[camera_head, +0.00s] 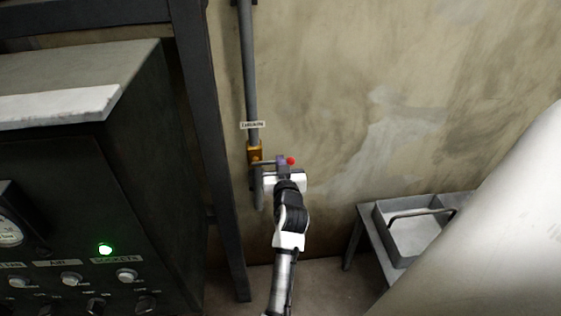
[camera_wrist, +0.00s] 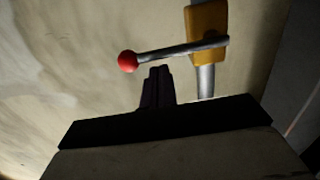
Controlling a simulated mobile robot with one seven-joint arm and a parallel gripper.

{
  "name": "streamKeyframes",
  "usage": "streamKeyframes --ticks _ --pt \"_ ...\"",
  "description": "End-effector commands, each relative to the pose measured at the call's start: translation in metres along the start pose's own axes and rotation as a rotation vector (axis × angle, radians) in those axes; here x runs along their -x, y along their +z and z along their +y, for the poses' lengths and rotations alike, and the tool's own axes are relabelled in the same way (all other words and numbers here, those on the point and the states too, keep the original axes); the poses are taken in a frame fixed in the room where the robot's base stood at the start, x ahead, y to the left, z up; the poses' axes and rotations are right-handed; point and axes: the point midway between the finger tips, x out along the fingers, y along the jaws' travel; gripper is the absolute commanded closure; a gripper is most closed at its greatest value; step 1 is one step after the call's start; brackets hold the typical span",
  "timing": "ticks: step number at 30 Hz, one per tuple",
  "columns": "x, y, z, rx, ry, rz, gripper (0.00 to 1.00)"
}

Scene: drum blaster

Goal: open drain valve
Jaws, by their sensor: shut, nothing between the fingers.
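The drain valve has a yellow body (camera_head: 254,152) on a grey vertical pipe against the wall. Its lever with a red ball knob (camera_head: 291,160) sticks out to the right, roughly level. In the wrist view the yellow body (camera_wrist: 207,32) is at upper right. The grey lever (camera_wrist: 180,49) runs left from it to the red knob (camera_wrist: 128,61). My gripper (camera_head: 281,160) is at the lever, between body and knob in the head view. In the wrist view its dark fingers (camera_wrist: 157,74) are together, just below the lever; whether they touch it is unclear.
A small label (camera_head: 252,125) is on the pipe above the valve. A dark control cabinet (camera_head: 130,180) with a green lamp and a metal frame post (camera_head: 207,140) stand at left. A grey tray (camera_head: 418,232) sits on a low stand at right. The wall right of the valve is clear.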

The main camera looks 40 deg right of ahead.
Motion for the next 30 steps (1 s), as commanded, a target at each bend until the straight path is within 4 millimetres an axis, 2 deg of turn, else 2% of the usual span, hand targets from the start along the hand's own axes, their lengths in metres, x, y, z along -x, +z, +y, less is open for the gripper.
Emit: streamKeyframes --ticks 13,30 --pt "-0.0001 0.002 -0.0001 -0.009 -0.001 0.0 1.0" --pt "-0.0006 0.0102 0.0019 -0.116 -0.006 -0.001 1.0"
